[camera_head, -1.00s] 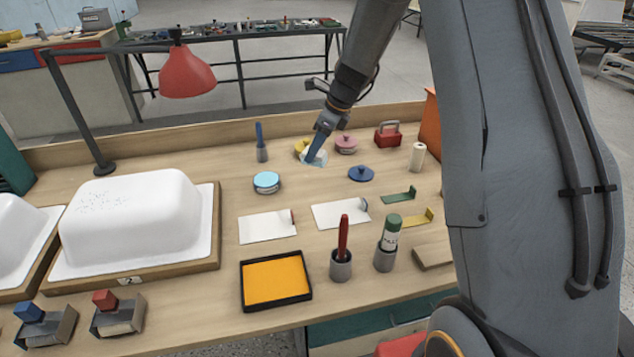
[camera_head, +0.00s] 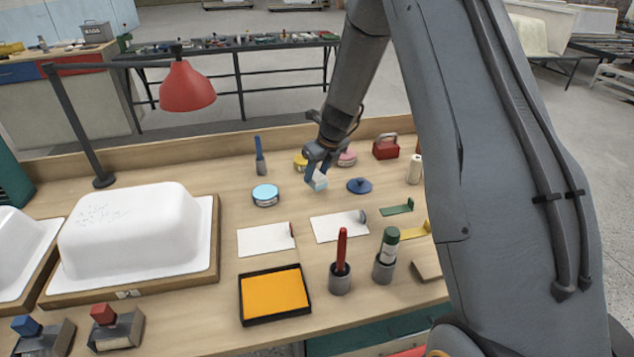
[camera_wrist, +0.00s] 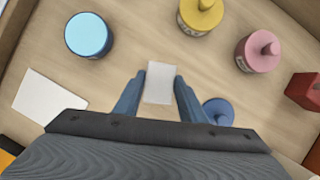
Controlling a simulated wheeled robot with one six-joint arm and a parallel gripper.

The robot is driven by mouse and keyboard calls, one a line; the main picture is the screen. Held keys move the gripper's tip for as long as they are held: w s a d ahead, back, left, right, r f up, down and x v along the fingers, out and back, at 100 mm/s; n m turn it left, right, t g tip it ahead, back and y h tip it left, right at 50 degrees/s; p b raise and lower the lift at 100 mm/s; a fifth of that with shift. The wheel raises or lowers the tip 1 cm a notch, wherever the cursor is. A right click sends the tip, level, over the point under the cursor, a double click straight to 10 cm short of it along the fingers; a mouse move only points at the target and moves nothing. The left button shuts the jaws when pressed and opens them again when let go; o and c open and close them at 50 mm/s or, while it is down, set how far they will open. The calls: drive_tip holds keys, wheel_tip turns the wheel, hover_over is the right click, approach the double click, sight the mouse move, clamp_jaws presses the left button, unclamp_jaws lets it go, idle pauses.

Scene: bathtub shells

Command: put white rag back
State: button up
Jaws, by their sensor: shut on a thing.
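The white rag (camera_wrist: 159,83) is a small pale folded piece between the two blue fingers of my gripper (camera_wrist: 157,97) in the wrist view. In the head view the rag (camera_head: 319,183) shows at the tip of my gripper (camera_head: 316,172). My gripper is shut on it and holds it over the back middle of the bench, between the light-blue round tin and the dark-blue lid. The exact height above the bench is hard to tell.
Around it stand a light-blue tin (camera_head: 265,194), a yellow pot (camera_wrist: 200,14), a pink pot (camera_wrist: 258,50), a dark-blue lid (camera_head: 359,186) and a red box (camera_head: 386,147). White sheets (camera_head: 338,226) lie in front. White tub shells (camera_head: 137,231) fill the left side.

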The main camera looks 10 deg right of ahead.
sight(319, 177)
drive_tip(key=shift+f, duration=1.8)
drive_tip(key=shift+f, duration=0.15)
drive_tip(key=o, duration=1.1)
drive_tip(key=shift+s+r, duration=0.15)
drive_tip(key=shift+r, duration=0.5)
drive_tip(key=b+v, duration=0.1)
drive_tip(key=v, duration=1)
drive_tip(key=shift+s, duration=0.1)
